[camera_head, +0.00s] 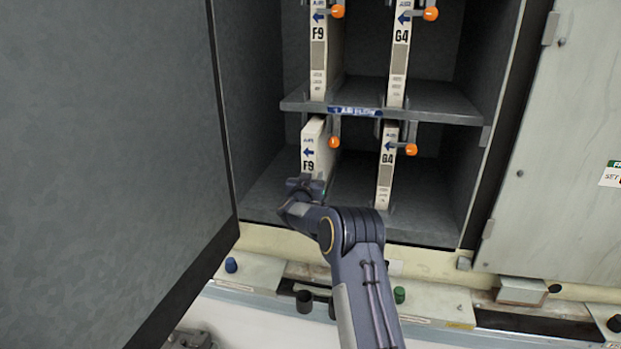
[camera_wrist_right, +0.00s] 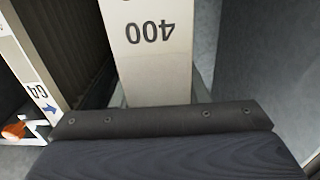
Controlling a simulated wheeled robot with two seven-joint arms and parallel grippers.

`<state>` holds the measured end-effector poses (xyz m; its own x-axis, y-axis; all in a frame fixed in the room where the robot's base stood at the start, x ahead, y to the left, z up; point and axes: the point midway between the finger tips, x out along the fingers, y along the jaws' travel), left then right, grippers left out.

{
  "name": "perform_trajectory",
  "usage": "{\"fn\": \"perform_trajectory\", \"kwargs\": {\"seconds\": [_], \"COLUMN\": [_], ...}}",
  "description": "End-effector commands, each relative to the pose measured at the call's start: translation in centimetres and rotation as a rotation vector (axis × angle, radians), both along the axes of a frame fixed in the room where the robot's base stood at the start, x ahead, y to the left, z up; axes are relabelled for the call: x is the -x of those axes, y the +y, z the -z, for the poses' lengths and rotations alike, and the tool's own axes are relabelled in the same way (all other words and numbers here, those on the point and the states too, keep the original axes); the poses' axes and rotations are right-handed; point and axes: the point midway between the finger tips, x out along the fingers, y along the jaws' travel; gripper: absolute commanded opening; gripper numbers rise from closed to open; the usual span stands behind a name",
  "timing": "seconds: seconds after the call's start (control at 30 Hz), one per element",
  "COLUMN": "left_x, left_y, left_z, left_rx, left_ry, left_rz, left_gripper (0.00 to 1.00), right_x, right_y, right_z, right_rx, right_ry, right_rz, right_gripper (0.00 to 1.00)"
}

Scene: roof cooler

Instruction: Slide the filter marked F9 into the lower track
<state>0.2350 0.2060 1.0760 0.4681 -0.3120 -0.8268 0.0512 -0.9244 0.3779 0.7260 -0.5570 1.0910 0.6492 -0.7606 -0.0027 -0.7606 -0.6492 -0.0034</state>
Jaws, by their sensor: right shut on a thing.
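The lower filter marked F9 (camera_head: 312,146) is a cream, narrow upright panel with a blue arrow pointing left. It stands in the lower left bay of the cabinet, and its top face shows. My right gripper (camera_head: 305,188) is shut on the low front part of this filter; its fingertips are hard to make out. In the right wrist view a cream panel marked 400 (camera_wrist_right: 150,50) rises straight ahead of the gripper (camera_wrist_right: 160,118). The filter's lower end and the track under it are hidden by my gripper. A grey part at the bottom left may be my left gripper (camera_head: 190,339); its jaws are unclear.
Another F9 filter (camera_head: 318,60) and a G4 filter (camera_head: 400,55) stand above the middle shelf (camera_head: 440,103). A lower G4 filter (camera_head: 386,170) stands right of the held one. Levers with orange knobs (camera_head: 334,142) hang beside the filters. A big door (camera_head: 100,140) stands open at left.

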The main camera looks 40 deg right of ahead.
Motion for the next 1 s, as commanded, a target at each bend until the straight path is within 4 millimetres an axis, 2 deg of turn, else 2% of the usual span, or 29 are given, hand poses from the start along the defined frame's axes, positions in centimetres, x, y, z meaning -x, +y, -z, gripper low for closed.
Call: {"fn": "perform_trajectory", "kwargs": {"seconds": [0.27, 1.0], "left_x": [0.0, 0.0], "left_y": [0.0, 0.0], "left_z": [-0.2, -4.1], "left_rx": [0.000, 0.000], "left_ry": [0.000, 0.000], "left_rz": [0.000, 0.000], "left_gripper": [0.66, 0.66], "right_x": [-0.1, -3.5], "right_y": [-0.2, -4.0], "right_z": [-0.2, -0.3], "right_rx": [0.002, 0.002], "right_ry": [-0.002, -0.001], "right_rz": [0.001, 0.002], "right_gripper": [0.00, 0.00]}}
